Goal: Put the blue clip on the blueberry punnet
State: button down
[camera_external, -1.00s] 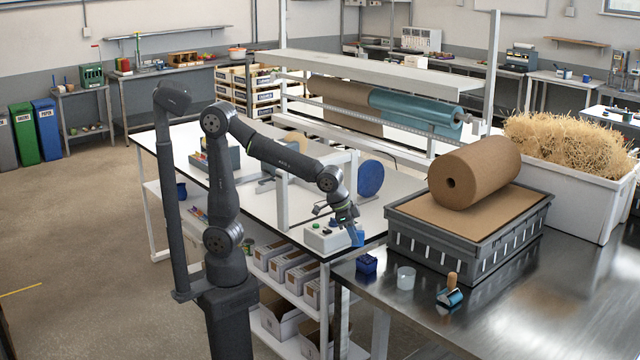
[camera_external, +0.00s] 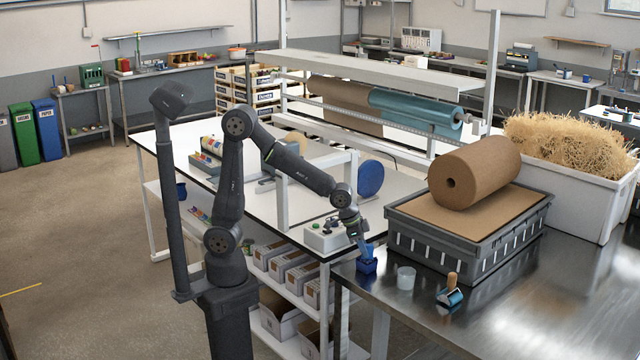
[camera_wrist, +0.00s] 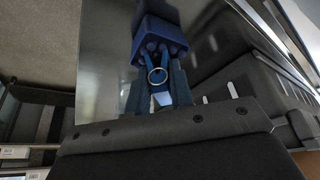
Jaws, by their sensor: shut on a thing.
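My gripper (camera_external: 361,246) is shut on the blue clip (camera_external: 367,252) and holds it pointing down at the blueberry punnet. In the wrist view the clip (camera_wrist: 160,78), with a metal ring, sits between my gripper's fingers (camera_wrist: 159,92). The blueberry punnet (camera_external: 367,267) is a small dark blue box near the left edge of the steel table. It also shows in the wrist view, a blue punnet (camera_wrist: 158,32) just beyond the clip. The clip overlaps the punnet's near rim in both views; I cannot tell whether they touch.
A clear cup (camera_external: 406,278) and a wooden-handled roller tool (camera_external: 451,292) stand right of the punnet. A grey crate (camera_external: 470,240) with a brown paper roll (camera_external: 475,172) is behind them. A white control box (camera_external: 326,237) is close on the left. The steel table's front right is clear.

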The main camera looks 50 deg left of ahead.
jog(key=shift+f, duration=0.1)
jog(key=c, duration=1.3)
grip_release()
jog(key=v, duration=1.2)
